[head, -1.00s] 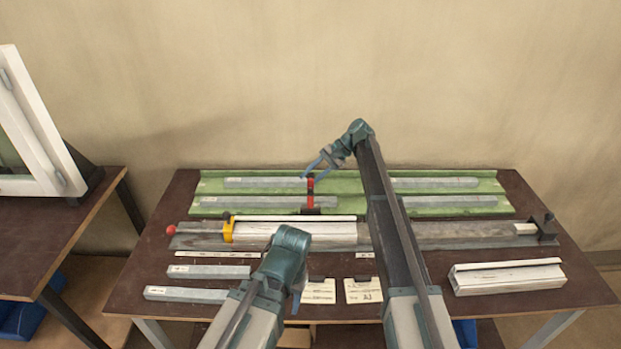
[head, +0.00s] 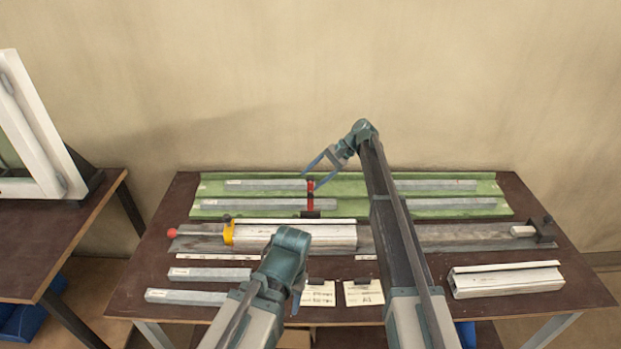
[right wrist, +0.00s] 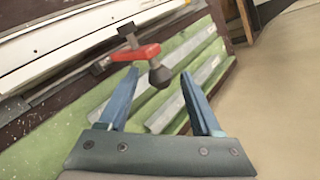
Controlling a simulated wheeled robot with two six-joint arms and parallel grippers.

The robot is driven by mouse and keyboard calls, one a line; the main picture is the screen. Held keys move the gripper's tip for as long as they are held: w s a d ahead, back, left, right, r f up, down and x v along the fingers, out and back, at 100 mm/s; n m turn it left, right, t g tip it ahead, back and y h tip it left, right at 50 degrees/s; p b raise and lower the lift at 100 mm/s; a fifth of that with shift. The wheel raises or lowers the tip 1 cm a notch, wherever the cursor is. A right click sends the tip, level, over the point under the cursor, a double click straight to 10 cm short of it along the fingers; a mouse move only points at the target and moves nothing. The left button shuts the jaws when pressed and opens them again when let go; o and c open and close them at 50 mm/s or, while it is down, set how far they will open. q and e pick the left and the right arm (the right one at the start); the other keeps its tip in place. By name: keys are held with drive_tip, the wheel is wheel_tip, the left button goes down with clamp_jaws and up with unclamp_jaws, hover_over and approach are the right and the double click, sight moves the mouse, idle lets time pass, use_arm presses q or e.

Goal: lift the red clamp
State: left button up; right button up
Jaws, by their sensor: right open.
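The red clamp (head: 310,203) stands upright at the middle of the green tray, with a dark foot at its front. In the right wrist view the clamp shows as a red bar (right wrist: 136,53) with a black knob at its near end. My right gripper (head: 314,173) is open and empty, just above and beside the clamp's top. In the right wrist view its blue fingers (right wrist: 158,76) are spread, with the knob between or just beyond the tips. My left gripper (head: 298,297) hangs low over the table's front; its jaws are mostly hidden behind its wrist.
The green tray (head: 355,187) holds several grey bars. In front lies a long grey rail (head: 420,237) with a yellow clamp (head: 228,233) and a red-knobbed handle (head: 172,232). A white profile (head: 507,280) lies front right, grey bars front left. A wall rises behind.

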drive_tip(key=p+v, duration=0.7)
drive_tip(key=v, duration=0.5)
drive_tip(key=shift+d, duration=0.1)
drive_tip(key=s+a+f+n+h+b, duration=0.1)
drive_tip(key=s+a+f+n+h, duration=0.2)
drive_tip(key=s, duration=0.9)
drive_tip(key=s+a+f+n+h+b, duration=0.15)
drive_tip(key=s+a+f, duration=0.25)
drive_tip(key=s, duration=0.8)
drive_tip(key=s+d+f+n+h, duration=0.1)
drive_tip(key=s+n+h, duration=0.1)
drive_tip(key=s, duration=0.7)
drive_tip(key=s+d+f+n+t+h+b, duration=0.1)
drive_tip(key=s+d+f+n+h, duration=0.1)
drive_tip(key=s, duration=0.8)
drive_tip(key=shift+f+n+t+h, duration=0.3)
drive_tip(key=shift+n+h, duration=0.45)
drive_tip(key=shift+h, duration=0.1)
